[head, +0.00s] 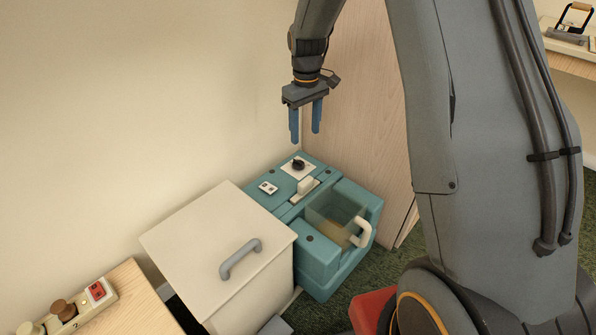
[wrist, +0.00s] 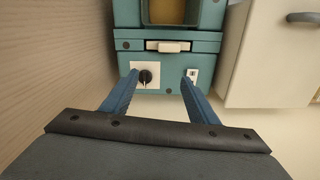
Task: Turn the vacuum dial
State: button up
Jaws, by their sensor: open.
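The vacuum (head: 291,212) is a teal machine on the floor, with a clear bin at its front that has a cream handle (head: 361,233). Its dial (head: 298,164) is a small black knob on a white plate at the back of its top. In the wrist view the dial (wrist: 145,76) shows just inside my left finger's tip, and a white switch plate (wrist: 191,75) shows near the right one. My gripper (head: 305,138) is open and empty, pointing down above the back of the vacuum, apart from the dial. The wrist view shows both blue fingers spread (wrist: 160,78).
A cream cabinet (head: 190,231) with a grey handle stands close at the vacuum's left. A wooden panel (head: 357,100) rises behind it on the right. A power strip (head: 83,305) lies on a wooden surface at bottom left.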

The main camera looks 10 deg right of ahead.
jog(key=n+b, duration=0.1)
jog(key=b, duration=0.5)
send_over(299, 161)
notch_tip(299, 161, down, 11)
jog(key=shift+r, duration=0.1)
notch_tip(299, 161, down, 7)
jog(key=shift+f+b, duration=0.2)
jog(key=shift+b, duration=0.8)
jog(key=shift+s, duration=0.1)
jog(key=shift+c, duration=0.4)
jog(key=c, duration=0.9)
jog(key=shift+c, duration=0.2)
